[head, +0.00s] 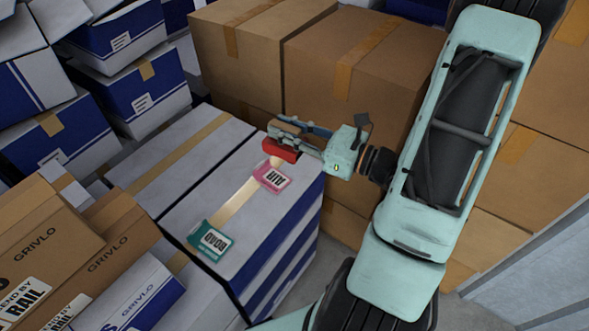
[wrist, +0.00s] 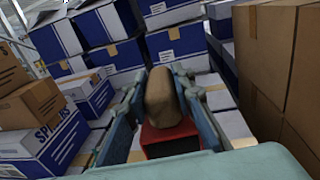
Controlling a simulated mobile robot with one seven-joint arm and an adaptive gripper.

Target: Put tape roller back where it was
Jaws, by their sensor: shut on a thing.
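The tape roller shows as a red body (head: 281,151) in the head view, at the far end of the white-and-blue box stack. In the wrist view its red part (wrist: 170,138) and a rounded tan part (wrist: 161,97) lie between the two fingers. My gripper (head: 284,136) is shut on the tape roller; the fingers flank it in the wrist view (wrist: 160,85). The roller is over or just above the box top (head: 240,215); I cannot tell whether it touches. Part of it is hidden by the gripper in the head view.
A pink AIR label (head: 272,177) and a teal ROAD label (head: 211,242) lie on the box top, joined by a tan tape strip (head: 240,203). Tall brown boxes (head: 345,70) stand close behind my gripper. Brown GRIVLO boxes (head: 110,240) and blue-and-white boxes (head: 120,45) crowd the left.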

